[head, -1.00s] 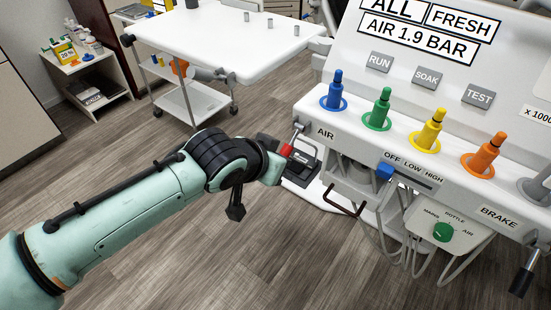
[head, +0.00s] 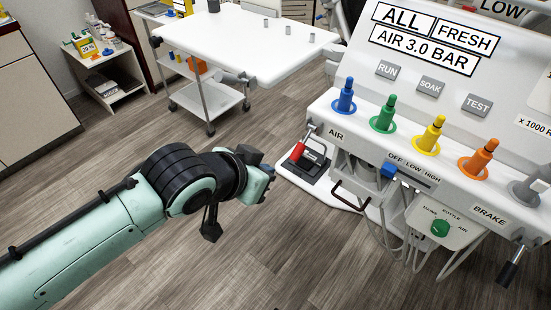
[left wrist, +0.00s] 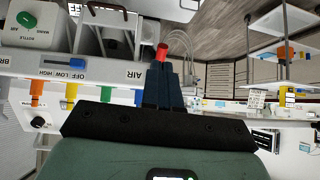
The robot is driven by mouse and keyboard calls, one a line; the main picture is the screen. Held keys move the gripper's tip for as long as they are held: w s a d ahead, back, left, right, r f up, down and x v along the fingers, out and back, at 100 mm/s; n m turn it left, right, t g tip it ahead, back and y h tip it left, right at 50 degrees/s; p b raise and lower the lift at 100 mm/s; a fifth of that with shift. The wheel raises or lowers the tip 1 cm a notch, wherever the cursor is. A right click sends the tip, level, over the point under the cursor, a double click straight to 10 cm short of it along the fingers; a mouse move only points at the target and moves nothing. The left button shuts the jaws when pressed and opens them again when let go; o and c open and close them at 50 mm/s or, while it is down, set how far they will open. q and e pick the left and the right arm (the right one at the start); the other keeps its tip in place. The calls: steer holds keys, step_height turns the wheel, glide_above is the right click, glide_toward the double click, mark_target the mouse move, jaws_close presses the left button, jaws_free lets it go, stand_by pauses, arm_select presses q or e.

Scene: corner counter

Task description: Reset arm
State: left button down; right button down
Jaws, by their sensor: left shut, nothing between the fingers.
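My left arm comes in from the left in the head view, and its left gripper (head: 262,168) is in front of the white console (head: 318,107), to the left of the AIR lever. In the left wrist view the dark fingers (left wrist: 164,84) are together with nothing between them. The AIR lever has a red grip (head: 299,150) that hangs down from the console's left end. The red tip also shows in the left wrist view (left wrist: 162,52), just beyond the fingers. In the head view the gripper is apart from it. My right gripper is not in view.
The display (head: 424,48) reads ALL FRESH, AIR 3.0 BAR. Blue, green, yellow and orange connectors (head: 428,136) line the console, with a blue slider (head: 388,171) and green knob (head: 440,227) below. A white table (head: 232,42) stands behind.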

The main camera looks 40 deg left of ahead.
arm_select(q)
steer(key=shift+s+r, duration=0.15)
steer(key=shift+s, duration=0.45)
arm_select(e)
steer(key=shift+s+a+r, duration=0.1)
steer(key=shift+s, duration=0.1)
